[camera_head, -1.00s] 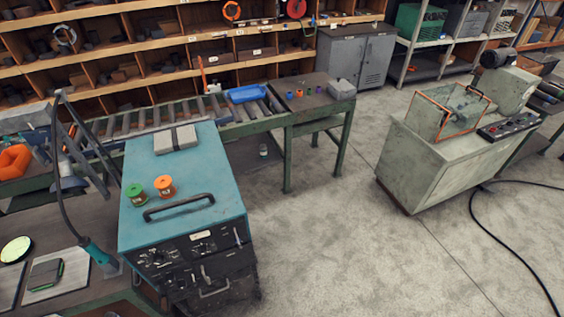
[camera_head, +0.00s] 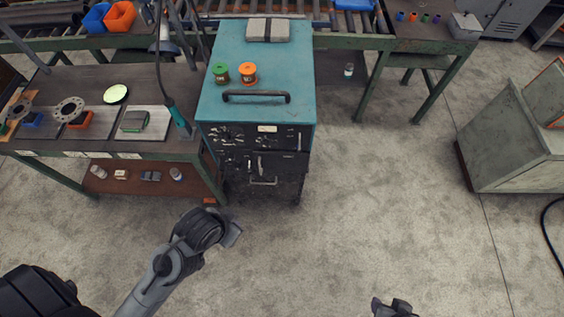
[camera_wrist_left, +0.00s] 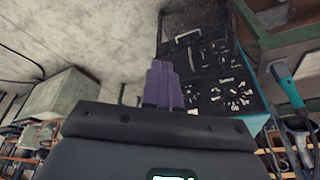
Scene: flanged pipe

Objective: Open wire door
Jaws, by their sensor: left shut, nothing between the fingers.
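The welding machine (camera_head: 262,80) is a teal cabinet with a black front of dials and labels. Low on that front, a dark panel carries a small light handle (camera_head: 263,182); I take this panel to be the wire door, and it looks closed. My left gripper (camera_head: 234,236) is shut and empty, in front of and below the machine, apart from it. In the left wrist view the shut fingers (camera_wrist_left: 164,86) point toward the black front, and the handle (camera_wrist_left: 188,37) shows just beyond them. A dark part of my right gripper (camera_head: 396,308) shows at the bottom edge; its fingers are unclear.
A workbench (camera_head: 80,148) with flanges, plates and a torch (camera_head: 180,122) stands left of the machine. Two spools and a black bar handle (camera_head: 256,94) are on its top. A grey cabinet (camera_head: 510,145) stands at right. The floor in front is clear.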

